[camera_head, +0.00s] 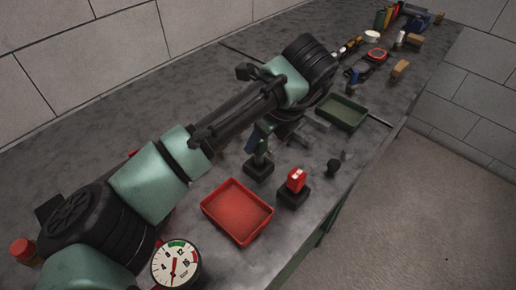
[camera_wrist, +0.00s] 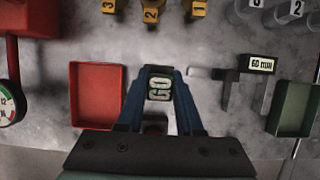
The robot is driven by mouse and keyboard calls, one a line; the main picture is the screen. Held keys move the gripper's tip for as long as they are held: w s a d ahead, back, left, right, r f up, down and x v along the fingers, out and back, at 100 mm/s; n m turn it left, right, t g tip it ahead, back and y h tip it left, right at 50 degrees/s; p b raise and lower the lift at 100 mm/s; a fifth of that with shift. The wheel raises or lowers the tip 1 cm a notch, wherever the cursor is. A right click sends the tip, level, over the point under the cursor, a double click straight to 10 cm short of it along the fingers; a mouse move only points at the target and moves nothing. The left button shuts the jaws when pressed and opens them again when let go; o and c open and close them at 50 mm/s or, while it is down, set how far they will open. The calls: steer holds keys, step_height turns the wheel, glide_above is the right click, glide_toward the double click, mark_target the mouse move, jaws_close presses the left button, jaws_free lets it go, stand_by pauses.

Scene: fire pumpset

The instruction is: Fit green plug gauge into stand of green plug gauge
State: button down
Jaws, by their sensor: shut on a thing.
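My gripper (camera_wrist: 158,78), with blue fingers, is shut on the green plug gauge (camera_wrist: 158,90), whose face reads GO in the wrist view. In the head view the gripper (camera_head: 261,137) points down, and the dark green gauge (camera_head: 262,156) shows below its fingers. The gauge is upright directly over a square black stand (camera_head: 258,170). I cannot tell whether its lower end is inside the stand or just above it.
A red gauge (camera_head: 296,179) sits in another black stand (camera_head: 293,197) close by on the right. A red tray (camera_head: 237,211) lies in front, a green tray (camera_head: 341,112) behind. A dial gauge (camera_head: 176,263) stands at the lower left. A small black knob (camera_head: 333,167) is near the bench edge.

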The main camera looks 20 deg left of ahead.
mark_target(258, 150)
steer(key=shift+f, duration=1.4)
steer(key=shift+f, duration=0.1)
steer(key=c, duration=0.6)
jaws_free()
steer(key=shift+o, duration=0.2)
steer(key=p+v, duration=0.1)
steer(key=v, duration=1.1)
steer(key=shift+p, duration=0.3)
